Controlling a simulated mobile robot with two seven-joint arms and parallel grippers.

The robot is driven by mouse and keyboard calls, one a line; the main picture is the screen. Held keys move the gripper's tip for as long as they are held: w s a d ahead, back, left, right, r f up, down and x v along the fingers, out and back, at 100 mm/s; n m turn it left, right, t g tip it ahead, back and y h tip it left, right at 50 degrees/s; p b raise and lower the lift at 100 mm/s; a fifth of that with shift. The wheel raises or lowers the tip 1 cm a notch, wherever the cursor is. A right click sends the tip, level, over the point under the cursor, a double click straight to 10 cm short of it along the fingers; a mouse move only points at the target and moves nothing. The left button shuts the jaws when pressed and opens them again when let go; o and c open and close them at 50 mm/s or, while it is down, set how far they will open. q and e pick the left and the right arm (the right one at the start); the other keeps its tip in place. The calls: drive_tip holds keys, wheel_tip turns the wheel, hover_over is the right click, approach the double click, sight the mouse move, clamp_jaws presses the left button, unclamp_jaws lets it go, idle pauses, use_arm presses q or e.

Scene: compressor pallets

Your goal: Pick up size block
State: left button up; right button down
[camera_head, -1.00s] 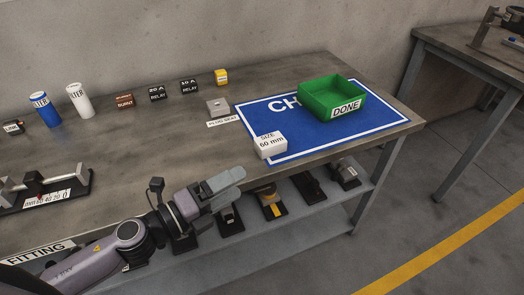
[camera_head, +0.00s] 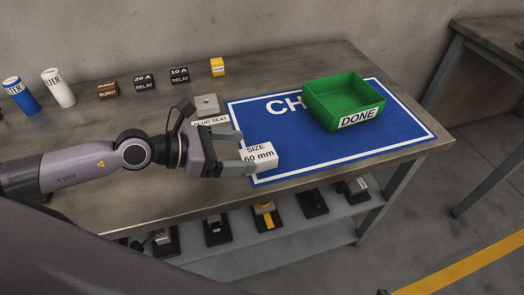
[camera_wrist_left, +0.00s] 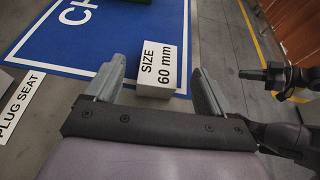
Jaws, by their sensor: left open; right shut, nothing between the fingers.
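The size block (camera_head: 261,157) is a white box labelled "SIZE 60 mm" at the near left corner of the blue mat. It also shows in the left wrist view (camera_wrist_left: 157,68), ahead of my fingers. My left gripper (camera_head: 246,152) is open, coming from the left with its fingers at the block's left side. In the left wrist view the left gripper (camera_wrist_left: 160,72) has one finger on either side of the block's near end.
The blue mat (camera_head: 292,152) carries a green DONE bin (camera_head: 322,115). A plug seat (camera_head: 206,105) sits behind my gripper. Relay boxes (camera_head: 145,83), a yellow box (camera_head: 217,67) and cylinders (camera_head: 58,88) line the back. A lower shelf (camera_head: 290,235) holds several dark-based parts.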

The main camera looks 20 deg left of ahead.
sight(259, 153)
use_arm(q)
drive_tip(key=shift+x, duration=0.95)
drive_tip(key=shift+f+p+x, duration=0.25)
drive_tip(key=shift+p+x, duration=0.1)
drive_tip(key=shift+x, duration=1.95)
drive_tip(key=shift+a, duration=0.15)
drive_tip(key=c, duration=1)
drive_tip(key=shift+c, duration=0.7)
drive_tip(key=shift+r, duration=0.1)
